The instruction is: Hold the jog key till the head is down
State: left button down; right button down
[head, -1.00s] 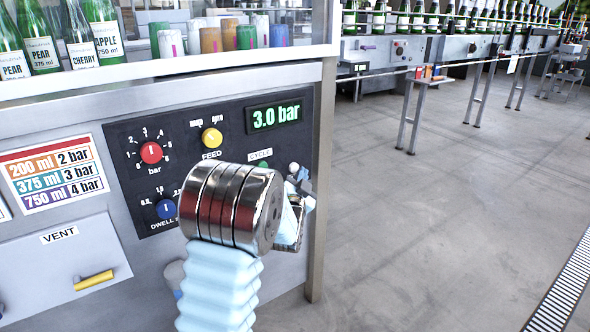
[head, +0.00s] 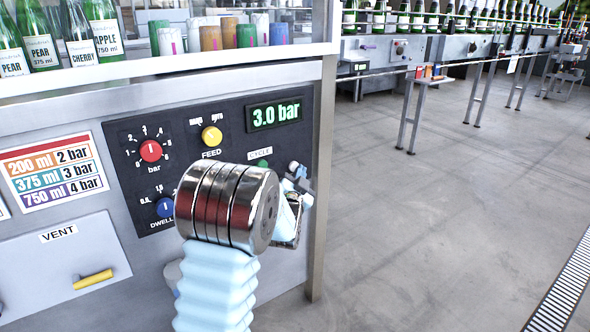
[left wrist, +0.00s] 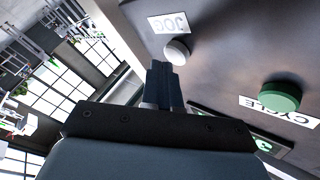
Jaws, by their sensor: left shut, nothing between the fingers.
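The jog key is a round white button (left wrist: 176,52) beside a JOG label (left wrist: 168,23) on the dark panel, in the left wrist view. My left gripper (left wrist: 165,72) is shut and empty, its fingertips close to the near edge of the button. I cannot tell whether they touch it. In the head view the left gripper (head: 299,186) is at the panel's lower right, mostly hidden behind my shiny wrist. The machine's head is not clearly in view. My right gripper is not in view.
The green CYCLE button (left wrist: 281,97) is right of my fingers in the left wrist view. The dark panel also has a red bar knob (head: 151,151), yellow FEED knob (head: 212,137), blue dwell knob (head: 166,207) and a display (head: 275,114) reading 3.0 bar.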

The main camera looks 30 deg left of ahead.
pick_arm(q)
jog(key=shift+w+a, duration=0.2)
jog(key=shift+a, duration=0.35)
dwell(0.7)
jog(key=shift+d, duration=0.15)
dwell(2.4)
jog(key=shift+s+d, duration=0.35)
jog(key=shift+d, duration=0.4)
jog(key=d, duration=0.1)
jog(key=s+d, duration=0.1)
jog(key=d, duration=0.1)
jog(key=s+d, duration=0.1)
jog(key=shift+d, duration=0.3)
dwell(1.3)
